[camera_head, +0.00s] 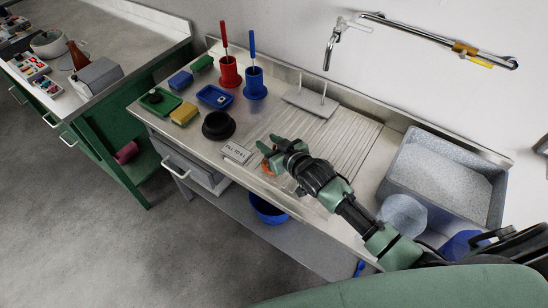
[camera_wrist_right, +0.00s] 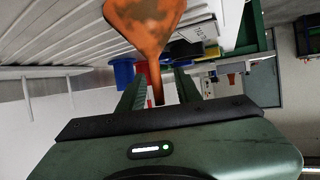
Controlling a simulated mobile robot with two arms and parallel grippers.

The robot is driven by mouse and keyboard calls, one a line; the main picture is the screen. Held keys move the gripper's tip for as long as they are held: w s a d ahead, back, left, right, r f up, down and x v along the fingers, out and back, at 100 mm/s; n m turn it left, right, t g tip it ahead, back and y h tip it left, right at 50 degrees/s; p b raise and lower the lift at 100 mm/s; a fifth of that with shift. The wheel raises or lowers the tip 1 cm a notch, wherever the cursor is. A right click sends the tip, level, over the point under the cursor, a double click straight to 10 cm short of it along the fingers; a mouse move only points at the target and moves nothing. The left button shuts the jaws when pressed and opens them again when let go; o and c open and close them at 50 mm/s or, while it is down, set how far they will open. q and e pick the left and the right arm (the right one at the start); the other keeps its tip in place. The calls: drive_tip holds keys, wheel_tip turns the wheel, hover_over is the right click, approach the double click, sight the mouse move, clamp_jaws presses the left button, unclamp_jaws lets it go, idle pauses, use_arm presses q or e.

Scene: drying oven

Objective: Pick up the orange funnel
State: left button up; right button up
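The orange funnel (camera_wrist_right: 145,22) fills the top middle of the right wrist view. Its stained, wide cone narrows to a dark stem that points down between my fingers. In the head view only a small orange part of the funnel (camera_head: 267,168) shows, at the front edge of the ribbed drainboard, partly hidden by my right gripper. My right gripper (camera_head: 266,150) is over the funnel. In the wrist view the fingers of this gripper (camera_wrist_right: 160,88) stand apart, one on each side of the stem, with gaps showing. My left gripper is not in view.
A white label block (camera_head: 237,152) and a black round bowl (camera_head: 218,125) are left of the gripper. Red (camera_head: 230,72) and blue (camera_head: 255,84) holders stand behind. A grey sink (camera_head: 452,177) is at the right. A blue bowl (camera_head: 268,210) is on the lower shelf.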

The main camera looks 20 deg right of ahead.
clamp_jaws()
idle(1.4)
